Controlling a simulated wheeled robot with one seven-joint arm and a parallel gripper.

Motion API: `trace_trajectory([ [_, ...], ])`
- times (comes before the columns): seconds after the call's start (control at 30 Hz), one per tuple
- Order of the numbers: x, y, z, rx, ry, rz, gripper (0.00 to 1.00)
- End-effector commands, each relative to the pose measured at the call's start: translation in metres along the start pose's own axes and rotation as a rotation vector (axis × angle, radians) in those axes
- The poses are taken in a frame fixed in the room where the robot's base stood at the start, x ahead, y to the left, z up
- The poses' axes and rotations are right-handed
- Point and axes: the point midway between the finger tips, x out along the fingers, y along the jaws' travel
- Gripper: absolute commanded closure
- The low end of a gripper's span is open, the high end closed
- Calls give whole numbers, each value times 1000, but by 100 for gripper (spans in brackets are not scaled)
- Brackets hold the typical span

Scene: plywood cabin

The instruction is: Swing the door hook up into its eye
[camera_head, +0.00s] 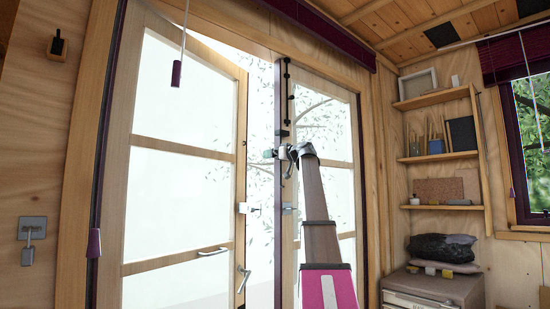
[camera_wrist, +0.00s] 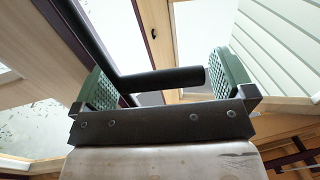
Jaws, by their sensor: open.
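My gripper (camera_head: 283,153) is raised in front of the left edge of the right door (camera_head: 325,122). In the wrist view its two green pads stand wide apart, and my gripper (camera_wrist: 166,80) is open. A short black bar (camera_wrist: 165,79) lies between the pads, joined to a long dark rod (camera_wrist: 98,38); the pads do not visibly press on it. In the head view a black rod fitting (camera_head: 286,92) runs up the right door's edge above my gripper. A small silver hook-like piece (camera_head: 242,279) hangs low on the left door (camera_head: 180,170). I cannot tell which part is the eye.
The left door stands ajar, with a bright gap beside the right door. A lever handle (camera_head: 212,252) sticks out from the left door. A pull cord (camera_head: 177,73) hangs in front of it. Shelves (camera_head: 440,157) and a cabinet (camera_head: 430,288) stand at the right.

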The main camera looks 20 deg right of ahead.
Motion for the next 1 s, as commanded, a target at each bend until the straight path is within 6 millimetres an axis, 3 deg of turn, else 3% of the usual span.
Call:
trace_trajectory([
  [0.2,0,0,0,0,0,0,3],
  [0.37,0,-1,0,0,0,-1,55],
  [0.4,0,-1,0,0,0,-2,58],
  [0.67,2,-2,1,0,23,-5,58],
  [1.0,22,-3,-1,3,204,-7,58],
])
